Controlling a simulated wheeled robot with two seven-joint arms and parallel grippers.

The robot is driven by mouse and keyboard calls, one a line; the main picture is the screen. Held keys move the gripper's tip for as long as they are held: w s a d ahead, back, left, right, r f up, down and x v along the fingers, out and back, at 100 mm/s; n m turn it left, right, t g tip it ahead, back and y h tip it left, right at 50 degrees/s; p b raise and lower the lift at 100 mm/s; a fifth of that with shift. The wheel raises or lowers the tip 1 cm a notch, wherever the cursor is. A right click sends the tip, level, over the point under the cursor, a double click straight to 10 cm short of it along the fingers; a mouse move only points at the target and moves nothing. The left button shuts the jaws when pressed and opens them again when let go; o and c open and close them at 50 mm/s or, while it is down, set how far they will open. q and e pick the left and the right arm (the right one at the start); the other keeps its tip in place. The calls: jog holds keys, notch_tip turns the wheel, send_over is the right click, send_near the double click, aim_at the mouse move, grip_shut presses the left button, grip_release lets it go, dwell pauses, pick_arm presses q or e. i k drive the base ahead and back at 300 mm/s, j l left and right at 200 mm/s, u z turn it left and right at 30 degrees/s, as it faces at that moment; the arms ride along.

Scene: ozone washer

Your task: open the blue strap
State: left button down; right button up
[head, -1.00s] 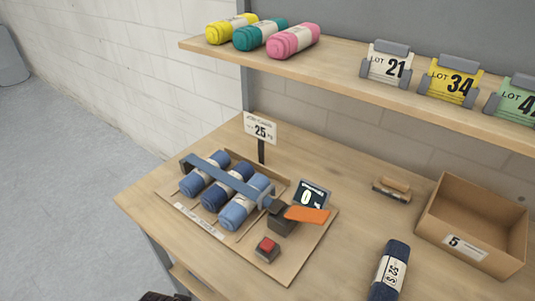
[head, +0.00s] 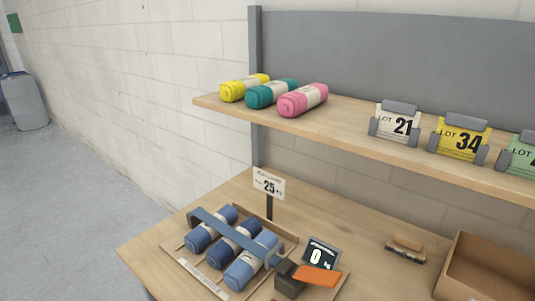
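The blue strap (head: 228,234) runs across three blue rolls in a shallow tray on the table. Its left end bends down at the tray's left edge. Its right end meets a dark block (head: 287,282) with an orange lever (head: 317,276). The strap lies over the rolls and looks closed. The rolls are a left one (head: 207,238), a darker middle one (head: 236,243) and a right one (head: 250,264). Neither of my grippers shows in the head view.
A small display reading 0 (head: 320,254) stands behind the lever. A sign reading 25 (head: 269,185) stands behind the tray. A brush (head: 406,248) and a cardboard box (head: 485,262) are to the right. A shelf (head: 345,139) with rolls and lot cards overhangs the table's back.

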aim_at(282, 265)
jog(key=k+u, duration=0.2)
jog(key=u, duration=0.15)
jog(key=k+j+u, duration=0.1)
jog(key=u, duration=0.25)
jog(key=k+j+u, duration=0.2)
jog(key=u, duration=0.15)
jog(key=k, duration=0.05)
